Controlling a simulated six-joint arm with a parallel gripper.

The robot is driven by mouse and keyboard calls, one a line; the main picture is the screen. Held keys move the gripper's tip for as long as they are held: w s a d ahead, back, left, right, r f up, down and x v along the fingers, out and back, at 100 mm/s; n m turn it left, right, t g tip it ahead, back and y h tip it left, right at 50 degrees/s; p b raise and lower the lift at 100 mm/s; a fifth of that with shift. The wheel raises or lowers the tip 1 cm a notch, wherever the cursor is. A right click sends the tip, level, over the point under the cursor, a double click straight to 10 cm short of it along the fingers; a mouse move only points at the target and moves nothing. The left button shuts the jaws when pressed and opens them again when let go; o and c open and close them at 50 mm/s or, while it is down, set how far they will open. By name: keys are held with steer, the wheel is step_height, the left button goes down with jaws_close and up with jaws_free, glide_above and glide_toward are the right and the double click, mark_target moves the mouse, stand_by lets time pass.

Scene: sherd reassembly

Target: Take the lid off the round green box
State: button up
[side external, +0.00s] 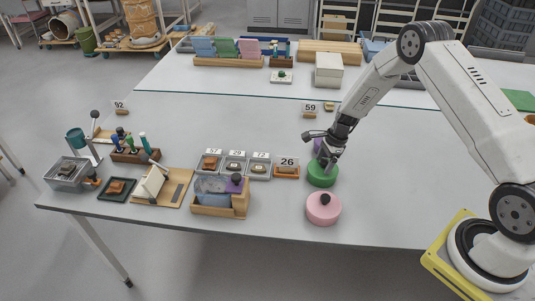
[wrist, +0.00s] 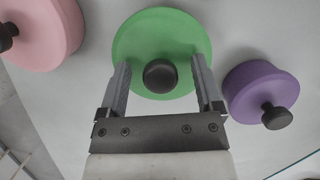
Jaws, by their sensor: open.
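The lid appears to sit on the box.
A pink round box (side external: 323,208) with a dark knob stands in front of the green one. A purple round box (wrist: 262,90) stands close on the other side. Numbered sherd trays (side external: 259,168) and a wooden holder (side external: 220,205) lie to the left. The table behind is mostly clear.

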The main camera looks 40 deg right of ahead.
stand_by(0.4)
jaws_close()
steer(key=shift+r, duration=0.2)
steer(key=shift+r, duration=0.85)
steer(key=s+a+r, duration=0.3)
steer(key=s+r, duration=0.8)
steer(key=s, duration=0.2)
steer(key=shift+s, duration=0.3)
